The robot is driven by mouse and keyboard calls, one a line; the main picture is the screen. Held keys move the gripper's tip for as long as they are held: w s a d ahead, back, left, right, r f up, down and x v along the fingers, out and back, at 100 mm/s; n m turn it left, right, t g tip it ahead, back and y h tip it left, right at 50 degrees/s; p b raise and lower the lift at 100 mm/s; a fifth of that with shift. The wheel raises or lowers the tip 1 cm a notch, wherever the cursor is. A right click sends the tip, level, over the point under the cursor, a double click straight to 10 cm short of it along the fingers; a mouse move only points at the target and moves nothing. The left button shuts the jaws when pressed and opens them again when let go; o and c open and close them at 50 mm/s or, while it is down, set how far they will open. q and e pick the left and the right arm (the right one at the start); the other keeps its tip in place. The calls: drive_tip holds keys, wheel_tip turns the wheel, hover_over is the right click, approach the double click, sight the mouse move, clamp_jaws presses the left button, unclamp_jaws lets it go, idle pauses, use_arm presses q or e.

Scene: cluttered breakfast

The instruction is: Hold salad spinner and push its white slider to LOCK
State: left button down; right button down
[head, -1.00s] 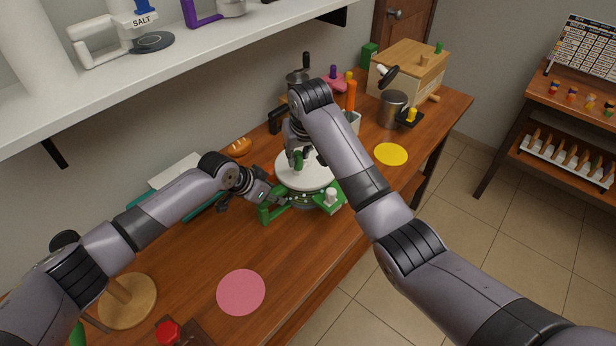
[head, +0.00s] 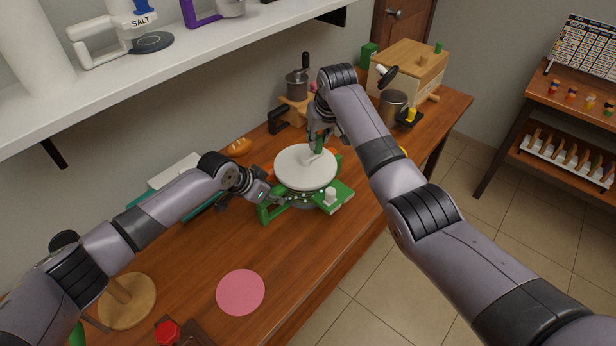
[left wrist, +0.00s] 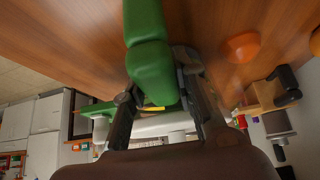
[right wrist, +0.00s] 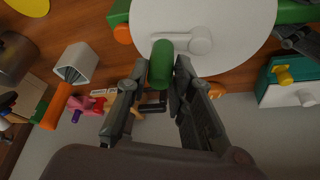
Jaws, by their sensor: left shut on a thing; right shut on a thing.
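The salad spinner has a white round lid (head: 290,168) with a white crank and green knob (right wrist: 161,62) on top, and a green base frame (head: 345,189). A small white slider (head: 331,196) stands upright on the green bracket at its front right. Its marking cannot be read. My left gripper (head: 270,197) is shut on the green side handle (head: 263,215), which fills the left wrist view (left wrist: 150,65). My right gripper (head: 318,141) is shut on the crank knob above the lid's far right part. It is apart from the slider.
A pink disc (head: 240,292) lies on the open counter in front. A shelf (head: 200,62) overhangs the counter's back left. A white holder (right wrist: 76,64) is near my right gripper.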

drive_tip(key=shift+w+a, duration=0.25)
drive_tip(key=shift+w, duration=0.1)
idle(0.4)
drive_tip(key=shift+w+a+r, duration=0.1)
drive_tip(key=shift+w+a, duration=0.2)
drive_tip(key=shift+a, duration=0.15)
drive_tip(key=a, duration=0.5)
drive_tip(key=shift+s+a, duration=0.25)
drive_tip(key=shift+s, duration=0.05)
hover_over(294, 173)
drive_tip(key=shift+w+a, duration=0.25)
drive_tip(key=shift+w, duration=0.05)
drive_tip(key=shift+s+d, duration=0.25)
drive_tip(key=shift+s, duration=0.05)
drive_tip(key=c, duration=1.4)
unclamp_jaws()
drive_tip(key=shift+c, duration=0.2)
